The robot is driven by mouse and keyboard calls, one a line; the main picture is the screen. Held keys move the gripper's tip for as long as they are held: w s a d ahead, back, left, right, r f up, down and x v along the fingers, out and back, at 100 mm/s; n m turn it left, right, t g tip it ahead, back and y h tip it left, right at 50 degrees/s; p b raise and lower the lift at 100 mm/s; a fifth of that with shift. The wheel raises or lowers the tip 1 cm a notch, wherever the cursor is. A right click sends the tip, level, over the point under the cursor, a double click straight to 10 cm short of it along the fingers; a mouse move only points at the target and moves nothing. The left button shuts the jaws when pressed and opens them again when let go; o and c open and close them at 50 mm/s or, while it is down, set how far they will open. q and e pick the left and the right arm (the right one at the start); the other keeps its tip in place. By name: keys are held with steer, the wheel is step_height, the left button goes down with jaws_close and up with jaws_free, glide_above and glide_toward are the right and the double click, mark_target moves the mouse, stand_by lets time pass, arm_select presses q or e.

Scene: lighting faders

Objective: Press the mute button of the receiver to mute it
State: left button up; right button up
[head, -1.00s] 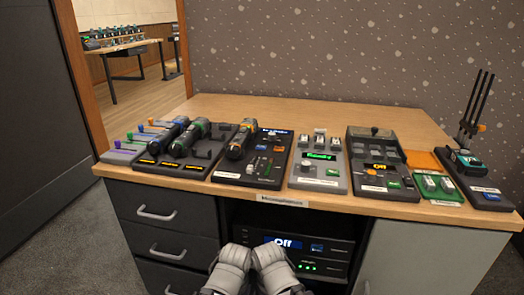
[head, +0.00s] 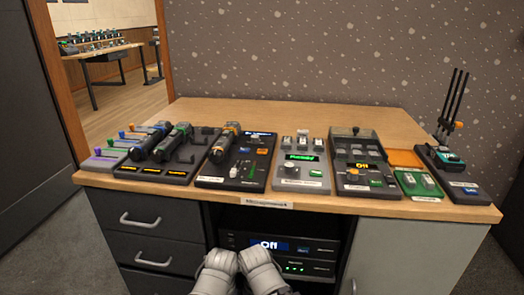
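No label that I can read marks the receiver, so I cannot tell for certain which device it is. A dark rack unit (head: 280,245) in the desk's open bay has a blue display reading "Off" and small buttons too small to read. A second dark unit (head: 315,268) with green lights sits just below it. On the desk at the far right, a device with upright dark rods (head: 455,158) has a teal part and a blue label. Grey parts of my two arms show at the bottom centre, in front of the bay. My gripper fingers do not show.
The wooden desk (head: 290,112) has a clear back half. Along its front stand a panel with handheld microphones (head: 160,150), a panel with a green display (head: 302,172), a panel with an orange "Off" display (head: 362,180) and a green tray (head: 418,185). Drawers (head: 150,225) are at left.

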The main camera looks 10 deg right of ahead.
jaws_close()
stand_by(1.3)
